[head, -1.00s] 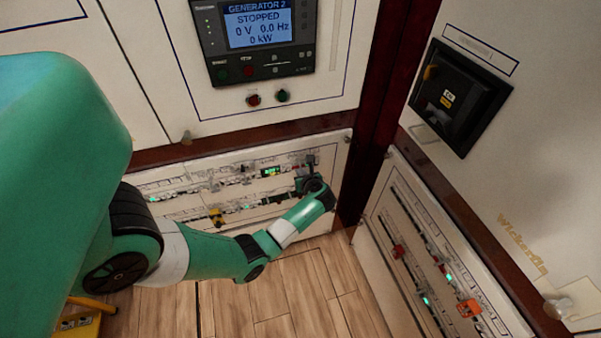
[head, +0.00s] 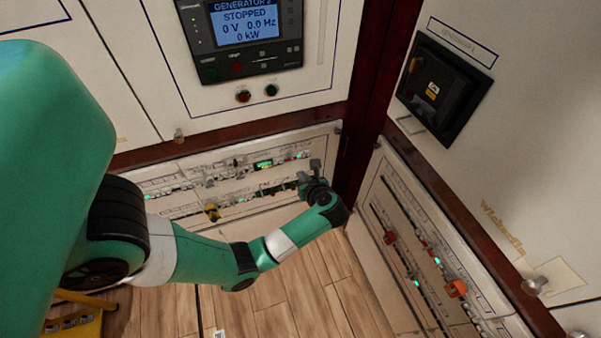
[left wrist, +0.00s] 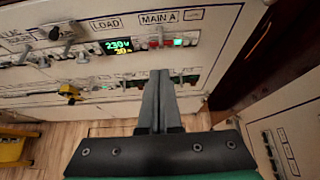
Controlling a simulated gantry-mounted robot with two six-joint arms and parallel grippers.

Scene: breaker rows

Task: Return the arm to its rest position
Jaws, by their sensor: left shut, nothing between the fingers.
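My left arm, green with white and black joints, reaches from the left across the head view to the low breaker panel (head: 270,207). Its gripper (head: 308,172) is at the right end of that panel, small and partly hidden behind the wrist. In the left wrist view the gripper fingers (left wrist: 158,80) are together with nothing between them, pointing at the panel (left wrist: 215,28) below the MAIN A label. I cannot tell from the views how wide the gap to the panel is. My right gripper is not in view.
The panel has breaker rows, a lit 230 V meter (left wrist: 118,46) and a yellow part (head: 212,212). Above is the generator display (head: 241,24). At right stand a black switch (head: 445,88) and another breaker panel with an orange part (head: 456,288). A yellow stool-like object (head: 75,322) is lower left.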

